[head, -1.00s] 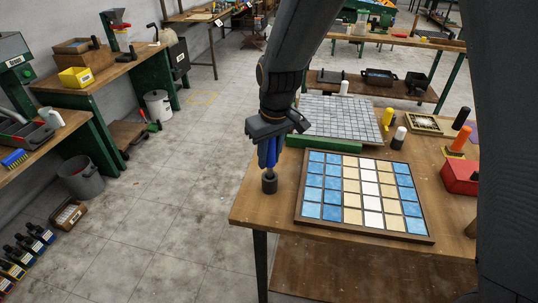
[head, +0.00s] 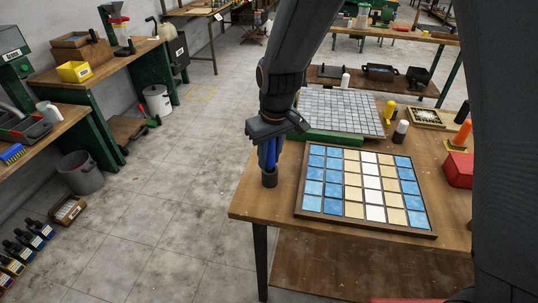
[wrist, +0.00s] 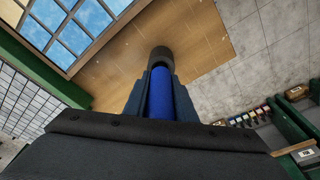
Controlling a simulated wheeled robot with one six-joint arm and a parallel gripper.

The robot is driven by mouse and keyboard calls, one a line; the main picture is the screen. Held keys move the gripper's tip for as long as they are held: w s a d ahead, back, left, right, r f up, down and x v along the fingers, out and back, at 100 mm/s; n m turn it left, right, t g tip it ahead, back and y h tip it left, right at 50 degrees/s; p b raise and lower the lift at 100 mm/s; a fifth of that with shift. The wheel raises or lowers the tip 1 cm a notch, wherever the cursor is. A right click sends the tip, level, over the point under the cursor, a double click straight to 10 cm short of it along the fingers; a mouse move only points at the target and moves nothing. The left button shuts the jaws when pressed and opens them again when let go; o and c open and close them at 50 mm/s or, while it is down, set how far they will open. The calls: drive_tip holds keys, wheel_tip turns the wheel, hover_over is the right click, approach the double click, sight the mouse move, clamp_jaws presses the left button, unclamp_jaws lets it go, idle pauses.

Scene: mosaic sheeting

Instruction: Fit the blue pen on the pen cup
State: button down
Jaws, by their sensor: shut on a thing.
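The blue pen (head: 270,157) is held upright in my gripper (head: 270,158), whose fingers are closed on it; it also shows between the fingers in the wrist view (wrist: 161,95). The small dark pen cup (head: 270,180) stands on the wooden table near its left edge. The cup is directly below the pen, and the pen's lower end is at or inside its mouth. In the wrist view the dark cup (wrist: 161,55) is straight beyond the pen. The pen's tip is hidden, so its depth in the cup cannot be told.
A framed panel of blue, cream and white tiles (head: 431,236) lies right of the cup. A green bar (head: 335,138) and a grey tile sheet (head: 340,113) lie behind.

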drive_tip(key=shift+f, duration=0.4)
drive_tip(key=c, duration=1.4)
unclamp_jaws()
drive_tip(key=shift+s+d+r+b, duration=0.15)
drive_tip(key=shift+r+b, duration=0.2)
drive_tip(key=shift+r, duration=0.95)
drive_tip(key=shift+s+d+r+b, duration=0.15)
drive_tip(key=shift+r+b, duration=0.25)
drive_tip(key=shift+r, duration=0.85)
drive_tip(key=shift+s+d+r+b, duration=0.1)
drive_tip(key=shift+s+r+b, duration=0.2)
drive_tip(key=shift+r, duration=1)
drive_tip(key=shift+w, duration=0.1)
